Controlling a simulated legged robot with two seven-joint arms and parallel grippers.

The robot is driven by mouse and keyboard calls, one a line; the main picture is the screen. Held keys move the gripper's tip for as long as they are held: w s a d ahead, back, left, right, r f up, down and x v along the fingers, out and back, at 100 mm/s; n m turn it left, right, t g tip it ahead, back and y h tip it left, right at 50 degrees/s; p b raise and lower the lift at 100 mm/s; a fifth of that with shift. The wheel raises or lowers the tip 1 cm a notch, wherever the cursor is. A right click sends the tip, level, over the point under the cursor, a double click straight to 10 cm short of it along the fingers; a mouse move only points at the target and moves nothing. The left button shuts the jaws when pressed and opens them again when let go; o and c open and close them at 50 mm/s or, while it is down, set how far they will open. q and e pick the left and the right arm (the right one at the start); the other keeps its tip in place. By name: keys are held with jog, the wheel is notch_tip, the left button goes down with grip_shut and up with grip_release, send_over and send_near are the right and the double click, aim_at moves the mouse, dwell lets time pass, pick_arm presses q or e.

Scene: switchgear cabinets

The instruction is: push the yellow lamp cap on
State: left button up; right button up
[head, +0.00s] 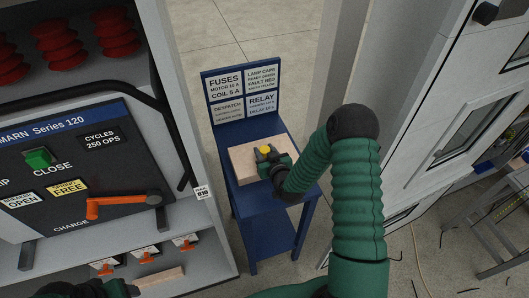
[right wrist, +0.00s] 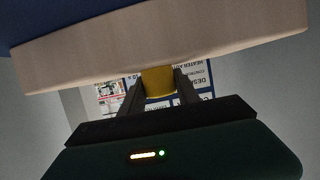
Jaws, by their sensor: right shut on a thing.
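The yellow lamp cap (head: 265,150) is at the wooden block (head: 242,168) on the blue stand (head: 262,200). My right gripper (head: 267,157) is shut on the cap. In the right wrist view the yellow cap (right wrist: 158,80) sits between the two dark fingers (right wrist: 158,88), close against the pale wooden block (right wrist: 210,38). I cannot tell whether the cap touches the wood or is held just off it. The far end of the cap is hidden.
A blue sign board (head: 242,92) stands behind the block. The switchgear cabinet (head: 75,180) with an orange charge handle (head: 125,204) is on the left. A grey post (head: 345,60) and white cabinets (head: 440,130) are on the right. Bare floor shows behind the stand.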

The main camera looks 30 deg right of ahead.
jog(key=shift+a, duration=0.2)
grip_shut()
